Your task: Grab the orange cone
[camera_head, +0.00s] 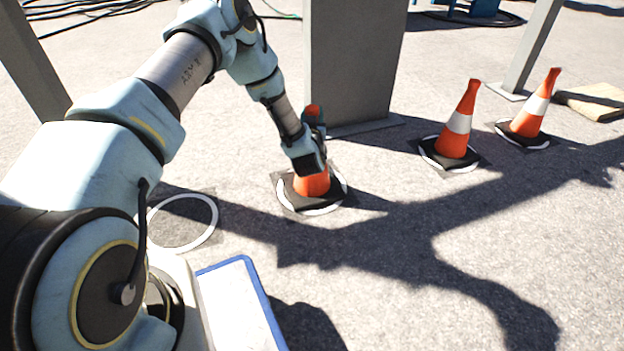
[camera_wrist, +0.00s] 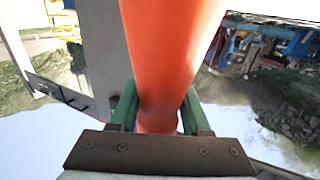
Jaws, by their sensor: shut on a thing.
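An orange cone (camera_head: 312,186) with a black base stands upright in a white ring on the ground, in front of a grey post. My gripper (camera_head: 318,140) is at its upper part and hides much of its middle; the orange tip shows above. In the wrist view the cone (camera_wrist: 172,60) fills the middle, and the green fingers of my gripper (camera_wrist: 158,118) are shut on it from both sides. Two more orange cones with white bands stand to the right, a nearer one (camera_head: 459,124) and a farther one (camera_head: 534,107), each on a black base in a white ring.
An empty white ring (camera_head: 212,215) lies on the ground left of the held cone. A wide grey post (camera_head: 352,60) stands close behind that cone. A flat tan board (camera_head: 597,99) lies at the far right. The ground at front right is clear, with shadows.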

